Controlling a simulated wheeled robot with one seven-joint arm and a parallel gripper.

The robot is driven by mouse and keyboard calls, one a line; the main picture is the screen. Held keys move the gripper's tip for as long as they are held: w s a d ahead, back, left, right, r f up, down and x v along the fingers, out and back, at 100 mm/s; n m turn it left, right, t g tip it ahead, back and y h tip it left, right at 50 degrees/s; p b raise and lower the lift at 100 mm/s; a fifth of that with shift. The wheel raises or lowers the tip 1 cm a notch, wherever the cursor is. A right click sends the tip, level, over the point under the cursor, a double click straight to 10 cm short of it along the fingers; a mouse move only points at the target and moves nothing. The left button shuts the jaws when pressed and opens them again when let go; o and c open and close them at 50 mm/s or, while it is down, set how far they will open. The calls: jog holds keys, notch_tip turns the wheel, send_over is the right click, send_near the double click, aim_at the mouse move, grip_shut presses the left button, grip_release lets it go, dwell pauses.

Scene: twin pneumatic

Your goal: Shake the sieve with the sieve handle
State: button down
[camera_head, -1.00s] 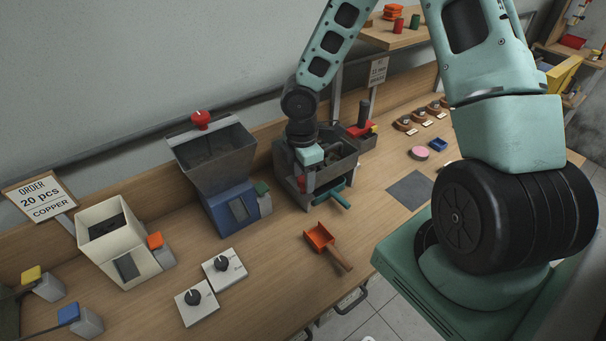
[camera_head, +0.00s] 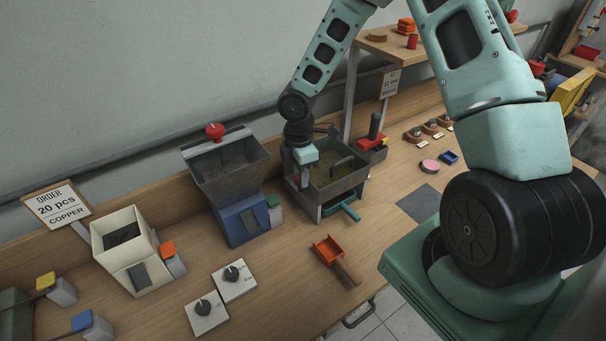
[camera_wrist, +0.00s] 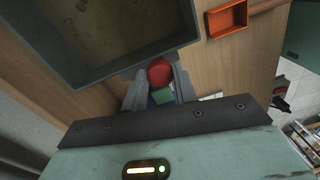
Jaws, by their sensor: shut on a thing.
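The sieve (camera_head: 338,180) is a grey square pan on a metal frame, with dull yellowish-brown contents or mesh inside. Its pan also fills the top left of the wrist view (camera_wrist: 120,72). The sieve handle ends in a red knob (camera_wrist: 160,72) at the pan's near edge. My gripper (camera_wrist: 160,88) is shut on this handle, with a finger on each side of the knob. In the head view my gripper (camera_head: 302,168) is at the left side of the pan, where the knob is mostly hidden.
A teal-handled tray (camera_head: 343,212) sticks out below the sieve. A blue-based hopper (camera_head: 238,215) stands left of it. An orange scoop (camera_head: 330,250) lies in front, near two dial plates (camera_head: 235,278). A red-topped device (camera_head: 372,145) stands close behind on the right.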

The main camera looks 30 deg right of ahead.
jog(key=c, duration=1.1)
grip_release()
notch_tip(320, 180, up, 17)
jog(key=b, duration=0.1)
jog(key=shift+w+r+b, duration=0.2)
jog(key=shift+w+b, duration=0.2)
jog(key=s+a+f+m+b, duration=0.3)
jog(key=s+a, duration=0.6)
jog(key=s, duration=0.4)
jog(key=s+a+f+m+b, duration=0.3)
jog(key=s+a+m+b, duration=0.2)
jog(key=s+a, duration=0.4)
jog(key=s, duration=0.4)
jog(key=shift+a+f+t+y, duration=0.3)
